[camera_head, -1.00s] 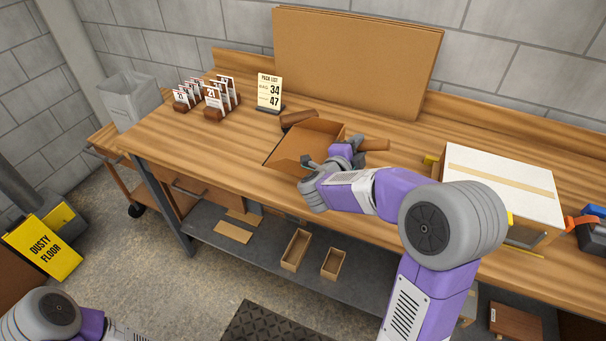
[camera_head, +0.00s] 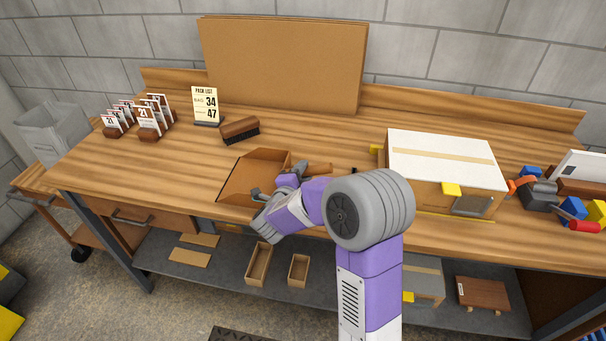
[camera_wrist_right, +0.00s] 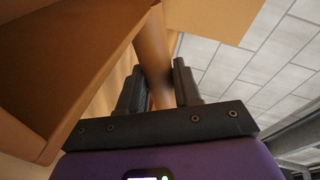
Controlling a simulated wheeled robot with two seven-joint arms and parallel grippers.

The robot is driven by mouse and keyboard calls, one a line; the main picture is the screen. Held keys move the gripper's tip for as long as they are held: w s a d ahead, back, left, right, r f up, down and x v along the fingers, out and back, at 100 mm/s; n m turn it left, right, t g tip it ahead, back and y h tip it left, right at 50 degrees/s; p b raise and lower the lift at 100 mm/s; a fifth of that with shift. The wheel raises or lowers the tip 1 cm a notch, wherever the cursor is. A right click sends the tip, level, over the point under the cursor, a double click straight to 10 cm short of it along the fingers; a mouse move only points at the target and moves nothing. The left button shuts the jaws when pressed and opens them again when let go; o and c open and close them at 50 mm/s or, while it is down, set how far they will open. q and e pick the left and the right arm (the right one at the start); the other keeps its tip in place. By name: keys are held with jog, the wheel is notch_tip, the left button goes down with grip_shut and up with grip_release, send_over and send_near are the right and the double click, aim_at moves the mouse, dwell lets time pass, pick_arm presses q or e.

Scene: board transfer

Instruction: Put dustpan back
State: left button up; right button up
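The dustpan (camera_head: 240,180) is a brown open scoop at the front of the workbench, left of the white-topped box. Its round handle (camera_head: 320,168) points right. My right gripper (camera_head: 291,178) is at the handle. In the right wrist view my right gripper (camera_wrist_right: 160,92) has its fingers on both sides of the handle (camera_wrist_right: 152,48), shut on it, with the pan (camera_wrist_right: 60,60) at the left. I cannot tell whether the pan touches the bench. A brown brush (camera_head: 240,128) with dark bristles lies behind it. My left gripper is not in view.
On the workbench (camera_head: 100,180) stand a pack-list sign (camera_head: 205,103), card holders (camera_head: 150,122) and a white-topped box (camera_head: 445,160). A tall cardboard sheet (camera_head: 285,65) leans at the back. Tools and coloured blocks (camera_head: 570,210) crowd the right end. A grey bin (camera_head: 50,130) is far left.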

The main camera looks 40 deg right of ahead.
jog(key=o, duration=0.5)
jog(key=shift+c, duration=0.2)
jog(key=p+v, duration=0.2)
jog(key=v, duration=1)
